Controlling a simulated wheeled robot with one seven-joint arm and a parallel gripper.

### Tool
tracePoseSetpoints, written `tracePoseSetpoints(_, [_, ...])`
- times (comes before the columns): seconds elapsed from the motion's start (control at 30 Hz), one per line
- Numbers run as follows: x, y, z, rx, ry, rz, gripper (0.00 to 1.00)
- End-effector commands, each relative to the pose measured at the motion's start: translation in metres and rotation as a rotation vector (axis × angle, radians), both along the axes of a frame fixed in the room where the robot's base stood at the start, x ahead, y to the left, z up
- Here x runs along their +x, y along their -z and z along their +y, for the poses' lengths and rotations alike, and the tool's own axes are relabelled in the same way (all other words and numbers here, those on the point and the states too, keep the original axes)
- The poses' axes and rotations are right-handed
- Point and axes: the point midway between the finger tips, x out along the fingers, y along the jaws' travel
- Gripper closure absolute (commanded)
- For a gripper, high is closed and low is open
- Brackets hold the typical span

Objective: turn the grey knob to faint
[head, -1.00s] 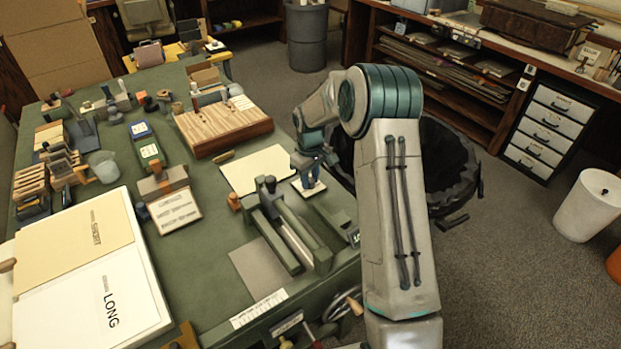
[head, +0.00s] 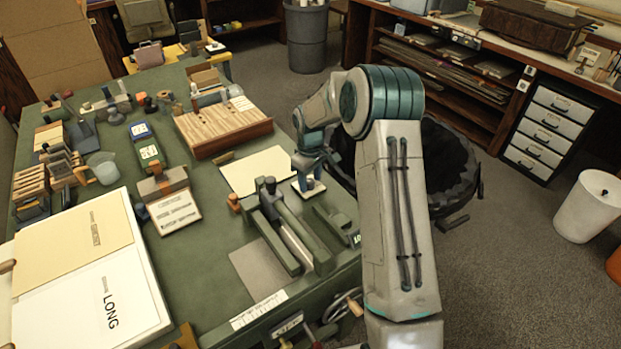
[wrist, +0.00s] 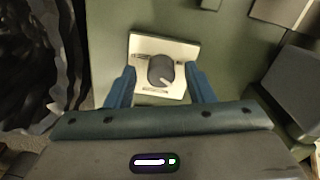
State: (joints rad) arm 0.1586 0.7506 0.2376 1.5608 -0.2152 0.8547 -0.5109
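The grey knob (wrist: 161,70) sits on a small pale plate (wrist: 182,47) in the wrist view. Its light pointer mark aims toward the lower right of that picture. The lettering on the plate is too small to read. My gripper (wrist: 160,82) is open, with one blue finger on each side of the knob and gaps between fingers and knob. In the head view my gripper (head: 308,184) is over the same plate (head: 316,189) at the table's right edge. The knob is mostly hidden there by my gripper.
A green press-like device (head: 290,240) with long bars stands close to the plate. A pale sheet (head: 257,170) lies behind it on the green table (head: 205,265). A dark round basket (head: 455,165) stands on the floor beside the table.

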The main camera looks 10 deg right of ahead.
Motion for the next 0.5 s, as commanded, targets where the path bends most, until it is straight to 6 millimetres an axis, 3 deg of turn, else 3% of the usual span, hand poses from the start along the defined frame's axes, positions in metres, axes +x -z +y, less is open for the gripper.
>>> tracePoseSetpoints(0.27, [0.001, -0.014, 0.001, 0.0, 0.0, -0.004, 0.52])
tracePoseSetpoints(0.5, [0.001, -0.066, 0.0, 0.0, 0.001, -0.005, 0.52])
